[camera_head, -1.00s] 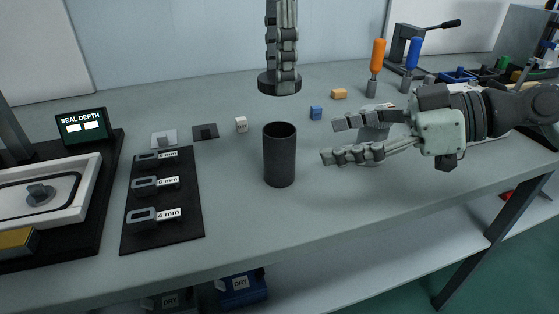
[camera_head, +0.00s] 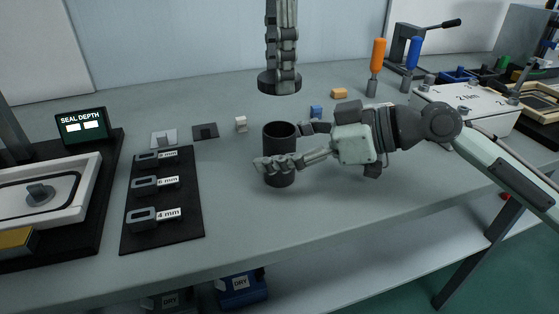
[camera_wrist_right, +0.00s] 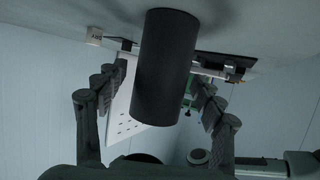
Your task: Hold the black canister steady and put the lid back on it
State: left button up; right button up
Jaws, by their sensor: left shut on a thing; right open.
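The black canister (camera_head: 280,131) stands upright and open-topped on the bench; it also shows in the right wrist view (camera_wrist_right: 166,70). My right gripper (camera_head: 288,146) is open, its fingers on either side of the canister, and in the wrist view (camera_wrist_right: 158,105) gaps show between the fingers and its wall. My left gripper (camera_head: 281,72) points down above and behind the canister, shut on the round black lid (camera_head: 279,87). The lid hangs level, apart from the canister. The fingers partly hide the canister's front in the head view.
A black mat (camera_head: 190,222) with labelled gauges and a seal depth display (camera_head: 82,127) are at left. Small white (camera_head: 241,124), blue (camera_head: 316,112) and orange (camera_head: 339,93) blocks lie behind. Orange and blue screwdrivers (camera_head: 376,62) stand at back right. The bench front is clear.

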grip_shut()
pick_arm(q)
jog(key=shift+f, duration=2.5)
jog(key=shift+f, duration=0.9)
jog(key=shift+f, duration=0.6)
